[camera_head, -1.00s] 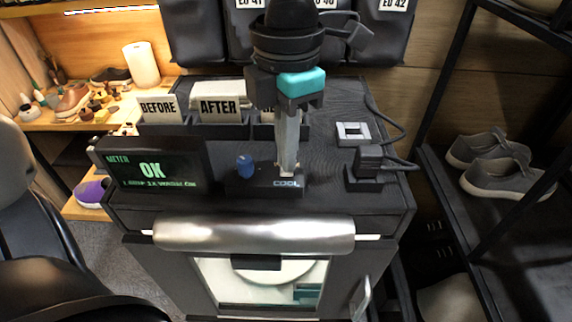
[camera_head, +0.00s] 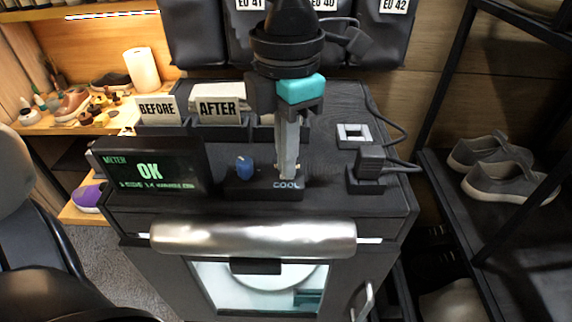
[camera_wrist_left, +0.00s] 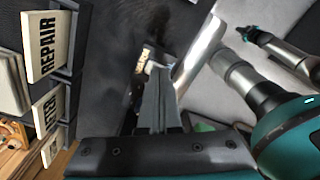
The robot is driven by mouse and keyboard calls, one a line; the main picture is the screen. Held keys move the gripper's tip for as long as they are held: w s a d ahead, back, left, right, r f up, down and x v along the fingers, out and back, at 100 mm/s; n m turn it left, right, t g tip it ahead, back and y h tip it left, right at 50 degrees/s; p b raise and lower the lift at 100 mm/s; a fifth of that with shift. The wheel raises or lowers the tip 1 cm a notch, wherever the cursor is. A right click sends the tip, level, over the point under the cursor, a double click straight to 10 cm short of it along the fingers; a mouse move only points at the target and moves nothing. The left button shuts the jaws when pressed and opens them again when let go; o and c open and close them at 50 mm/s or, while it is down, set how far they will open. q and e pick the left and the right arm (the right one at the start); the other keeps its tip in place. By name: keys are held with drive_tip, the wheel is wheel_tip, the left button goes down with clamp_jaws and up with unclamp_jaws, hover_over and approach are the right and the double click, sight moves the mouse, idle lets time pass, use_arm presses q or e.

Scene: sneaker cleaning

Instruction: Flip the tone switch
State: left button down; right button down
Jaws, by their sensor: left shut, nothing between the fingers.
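The tone switch is a low black box (camera_head: 262,189) on the cabinet top, with the label COOL on its front. A blue knob (camera_head: 244,167) stands at its left side. My left gripper (camera_head: 287,168) points straight down with shut, empty fingers. Its tips are at the right part of the box, just behind the label, and hide what is under them. I cannot tell whether they touch. In the left wrist view, the shut fingers (camera_wrist_left: 158,98) reach toward the box, which is partly hidden. My right gripper is not seen.
Bins with BEFORE and AFTER cards (camera_head: 218,107) are behind. A black plug block with a cable (camera_head: 367,171) stands to the right, a square grey frame (camera_head: 353,135) behind it. A silver bar (camera_head: 255,237) runs along the front.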

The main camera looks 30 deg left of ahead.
use_arm(q)
drive_tip(key=shift+r+p, duration=1.75)
drive_tip(key=shift+r, duration=1.7)
